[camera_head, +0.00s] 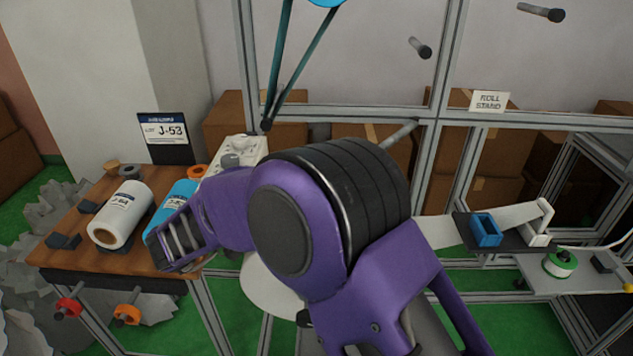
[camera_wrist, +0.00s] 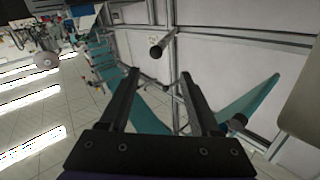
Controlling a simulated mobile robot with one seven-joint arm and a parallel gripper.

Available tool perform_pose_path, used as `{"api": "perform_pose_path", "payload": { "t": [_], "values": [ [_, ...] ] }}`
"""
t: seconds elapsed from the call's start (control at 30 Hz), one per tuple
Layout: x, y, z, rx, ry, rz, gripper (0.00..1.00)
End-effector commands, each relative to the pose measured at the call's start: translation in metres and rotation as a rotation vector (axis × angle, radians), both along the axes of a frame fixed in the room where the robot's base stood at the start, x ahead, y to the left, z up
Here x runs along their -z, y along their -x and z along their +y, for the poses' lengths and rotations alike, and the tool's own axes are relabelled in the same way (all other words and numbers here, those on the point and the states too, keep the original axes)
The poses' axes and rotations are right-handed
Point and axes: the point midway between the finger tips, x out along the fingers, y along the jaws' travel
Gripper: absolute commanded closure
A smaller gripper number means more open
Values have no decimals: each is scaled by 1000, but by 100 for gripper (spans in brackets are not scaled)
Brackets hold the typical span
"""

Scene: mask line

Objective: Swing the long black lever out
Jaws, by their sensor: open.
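My gripper (camera_wrist: 160,75) is in the wrist view, with its two black fingers apart and nothing between them. It points toward a grey frame with pale panels, and a short dark-ended rod (camera_wrist: 160,46) lies just beyond the fingertips. I cannot make out any part in either view as the long black lever for certain.
A wooden table (camera_head: 84,254) at left holds a white roll (camera_head: 122,213) and a blue roll (camera_head: 174,203). Teal film (camera_head: 303,63) hangs at the top. Rods (camera_head: 420,48) jut from the grey frame (camera_head: 437,110). A blue block (camera_head: 486,230) stands at right.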

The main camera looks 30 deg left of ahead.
Motion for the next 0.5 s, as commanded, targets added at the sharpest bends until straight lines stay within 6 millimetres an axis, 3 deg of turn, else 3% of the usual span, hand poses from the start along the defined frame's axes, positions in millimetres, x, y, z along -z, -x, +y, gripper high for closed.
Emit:
{"api": "perform_pose_path", "payload": {
  "t": [0.4,0.43,0.5],
  "values": [
    [0,11,4,1,0,-1,36],
    [0,11,4,1,0,-1,38],
    [-1,9,3,-1,-2,-5,51]
  ]
}}
